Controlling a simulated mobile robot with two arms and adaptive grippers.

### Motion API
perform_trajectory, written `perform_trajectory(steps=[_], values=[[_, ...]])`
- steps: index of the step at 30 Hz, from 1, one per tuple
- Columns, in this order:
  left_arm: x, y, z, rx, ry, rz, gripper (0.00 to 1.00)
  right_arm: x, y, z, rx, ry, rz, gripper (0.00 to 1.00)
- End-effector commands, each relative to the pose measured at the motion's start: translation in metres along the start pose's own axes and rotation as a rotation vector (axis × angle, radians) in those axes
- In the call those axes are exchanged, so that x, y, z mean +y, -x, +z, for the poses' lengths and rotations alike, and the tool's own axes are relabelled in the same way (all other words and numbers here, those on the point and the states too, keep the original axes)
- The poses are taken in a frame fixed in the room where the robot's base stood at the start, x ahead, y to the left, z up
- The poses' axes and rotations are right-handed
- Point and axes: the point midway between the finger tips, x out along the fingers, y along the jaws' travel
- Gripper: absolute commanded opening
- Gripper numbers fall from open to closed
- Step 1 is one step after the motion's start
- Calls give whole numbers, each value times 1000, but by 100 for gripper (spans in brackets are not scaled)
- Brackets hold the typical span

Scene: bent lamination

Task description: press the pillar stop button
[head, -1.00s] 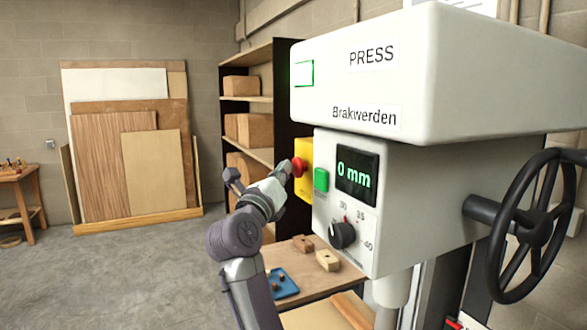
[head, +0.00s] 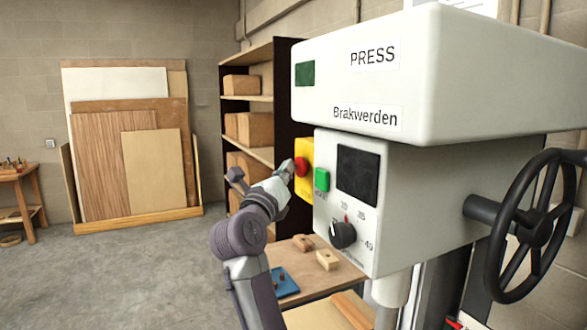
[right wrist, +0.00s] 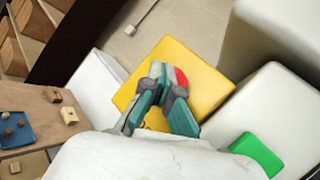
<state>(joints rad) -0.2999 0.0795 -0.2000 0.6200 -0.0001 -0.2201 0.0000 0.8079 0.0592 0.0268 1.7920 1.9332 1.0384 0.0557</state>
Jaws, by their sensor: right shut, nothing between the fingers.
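The stop button (head: 301,166) is a red round knob on a yellow box (head: 304,188) at the left side of the grey-white press. My right gripper (head: 287,167) is shut and empty, its tips at the button's left edge. In the right wrist view the gripper tips (right wrist: 161,74) overlap the red button (right wrist: 181,78) in front of the yellow box (right wrist: 207,72). They look to be at or touching the button; exact contact is hidden. The press display (head: 358,174) is dark, and the lamp (head: 306,74) on the upper housing is dull green. My left gripper is out of view.
A green button (head: 322,180) and a black dial (head: 342,235) sit close right of the yellow box. A black handwheel (head: 530,225) is on the press's right side. A table (head: 305,283) below holds wooden blocks and a blue tray (head: 284,284). The floor at left is clear.

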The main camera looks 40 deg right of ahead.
Motion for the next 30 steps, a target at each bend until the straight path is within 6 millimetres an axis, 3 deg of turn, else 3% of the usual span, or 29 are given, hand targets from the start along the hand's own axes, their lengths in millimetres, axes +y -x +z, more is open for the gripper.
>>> perform_trajectory(steps=[22,30], values=[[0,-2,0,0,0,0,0,11,15,10,1,-1,1,0],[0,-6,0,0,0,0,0,24,33,23,0,-1,2,0]])
